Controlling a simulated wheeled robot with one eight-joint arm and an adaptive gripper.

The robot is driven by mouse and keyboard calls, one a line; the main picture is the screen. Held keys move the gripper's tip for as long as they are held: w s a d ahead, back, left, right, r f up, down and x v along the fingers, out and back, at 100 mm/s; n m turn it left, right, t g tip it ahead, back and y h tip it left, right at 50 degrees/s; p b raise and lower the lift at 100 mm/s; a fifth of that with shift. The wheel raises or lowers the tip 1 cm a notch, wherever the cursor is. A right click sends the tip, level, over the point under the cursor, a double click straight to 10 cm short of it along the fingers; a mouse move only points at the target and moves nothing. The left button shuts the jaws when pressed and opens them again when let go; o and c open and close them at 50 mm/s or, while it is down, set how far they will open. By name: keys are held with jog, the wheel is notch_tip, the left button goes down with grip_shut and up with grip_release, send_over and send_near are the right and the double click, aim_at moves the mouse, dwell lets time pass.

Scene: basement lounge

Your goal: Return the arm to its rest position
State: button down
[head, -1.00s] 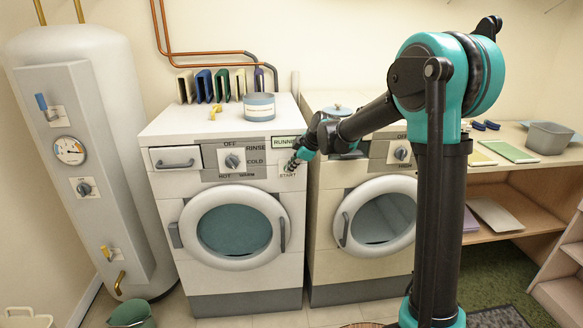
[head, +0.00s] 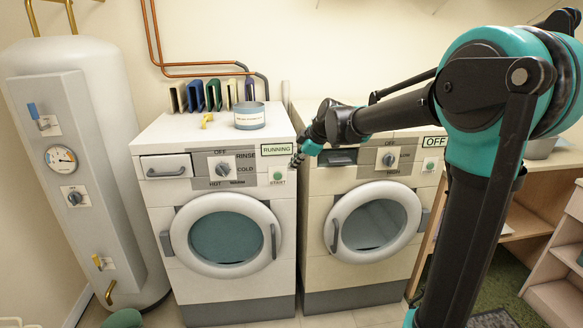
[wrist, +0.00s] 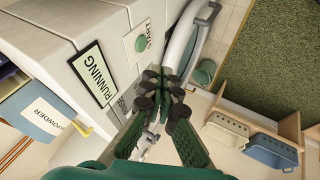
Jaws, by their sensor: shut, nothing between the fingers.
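My arm (head: 385,112) reaches in from the right, its outer part extended leftward towards the washing machines. My gripper (head: 297,160) is shut and empty, in front of the left machine's upper right edge. It is close to the right of the green START button (head: 278,176), apart from it in the picture. In the wrist view my gripper's dark fingertips (wrist: 165,92) are together, with the START button (wrist: 141,43) uncovered beyond them. The left washing machine (head: 180,205) has a RUNNING sign (head: 276,149).
The right washing machine (head: 322,200) stands beside it with an OFF sign (head: 434,141). A powder tub (head: 249,115) and yellow object (head: 207,119) sit on the left machine. A tall white tank (head: 120,120) stands left; wooden shelving (head: 555,225) is right.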

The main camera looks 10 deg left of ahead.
jog(key=s+d+f+m+h, duration=0.3)
jog(key=s+d+f+m, duration=0.6)
jog(key=s+d, duration=0.4)
jog(key=s+d+f+m+h, duration=0.2)
jog(key=s+d+f+m, duration=0.8)
jog(key=s+d, duration=0.4)
jog(key=shift+s+f+h, duration=0.4)
jog(key=shift+s+f, duration=0.25)
jog(key=shift+s, duration=0.2)
dwell(4.5)
